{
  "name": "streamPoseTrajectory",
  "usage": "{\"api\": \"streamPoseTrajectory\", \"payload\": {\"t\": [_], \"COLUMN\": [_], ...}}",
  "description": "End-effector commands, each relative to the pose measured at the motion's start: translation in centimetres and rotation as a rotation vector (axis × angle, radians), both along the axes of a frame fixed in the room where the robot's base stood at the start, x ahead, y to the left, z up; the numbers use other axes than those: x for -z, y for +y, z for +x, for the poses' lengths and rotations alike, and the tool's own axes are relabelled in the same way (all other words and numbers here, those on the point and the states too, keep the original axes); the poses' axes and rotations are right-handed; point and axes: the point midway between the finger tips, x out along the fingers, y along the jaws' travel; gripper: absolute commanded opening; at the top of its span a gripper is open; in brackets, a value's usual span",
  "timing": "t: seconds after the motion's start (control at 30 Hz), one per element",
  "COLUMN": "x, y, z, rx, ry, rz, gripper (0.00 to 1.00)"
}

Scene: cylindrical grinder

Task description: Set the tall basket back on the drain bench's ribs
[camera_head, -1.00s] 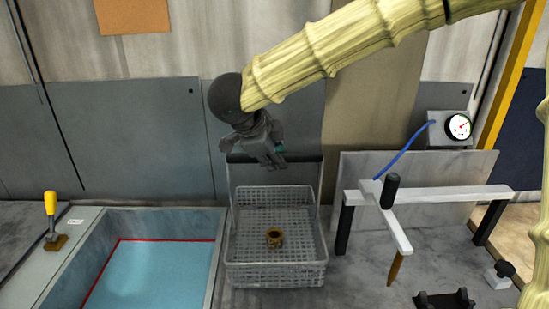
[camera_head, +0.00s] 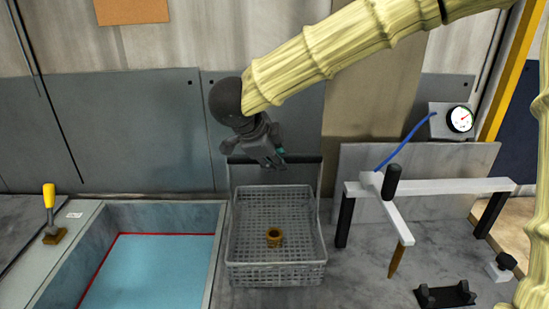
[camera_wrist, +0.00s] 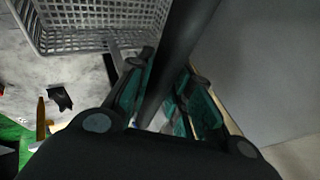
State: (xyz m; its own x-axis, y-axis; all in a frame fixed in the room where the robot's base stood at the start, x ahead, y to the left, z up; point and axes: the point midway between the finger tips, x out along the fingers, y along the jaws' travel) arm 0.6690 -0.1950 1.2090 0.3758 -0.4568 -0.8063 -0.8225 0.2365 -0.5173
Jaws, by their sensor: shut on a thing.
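The tall basket (camera_head: 277,278) is a grey wire-mesh basket with a high handle, upright at the centre of the head view. A small brass ring-shaped part (camera_head: 274,237) lies inside it. My gripper (camera_head: 274,161) is shut on the dark crossbar (camera_head: 300,160) of the handle, above the basket's far side. In the wrist view the dark bar runs between the green finger pads of my gripper (camera_wrist: 170,85), with the basket mesh (camera_wrist: 100,25) at upper left. The bench ribs are not visible under the basket, and I cannot tell whether its bottom touches the bench.
A tank of blue liquid (camera_head: 165,265) with a red line lies close left of the basket. A yellow-handled brush (camera_head: 50,210) stands left of the tank. A white fixture (camera_head: 440,188) with a blue hose and a gauge (camera_head: 460,119) stands right. The wall panel is behind.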

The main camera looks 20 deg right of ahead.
Motion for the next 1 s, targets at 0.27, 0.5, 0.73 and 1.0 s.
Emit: {"api": "streamPoseTrajectory", "payload": {"t": [0.27,0.5,0.73,1.0], "x": [0.24,0.56,0.85,0.91], "y": [0.02,0.02,0.02,0.01], "z": [0.04,0.03,0.03,0.02], "rx": [0.001,0.001,0.001,0.001], "ry": [-0.001,-0.001,-0.001,-0.001], "rz": [0.000,0.000,0.000,0.000], "gripper": [0.00,0.00,0.00,0.46]}}
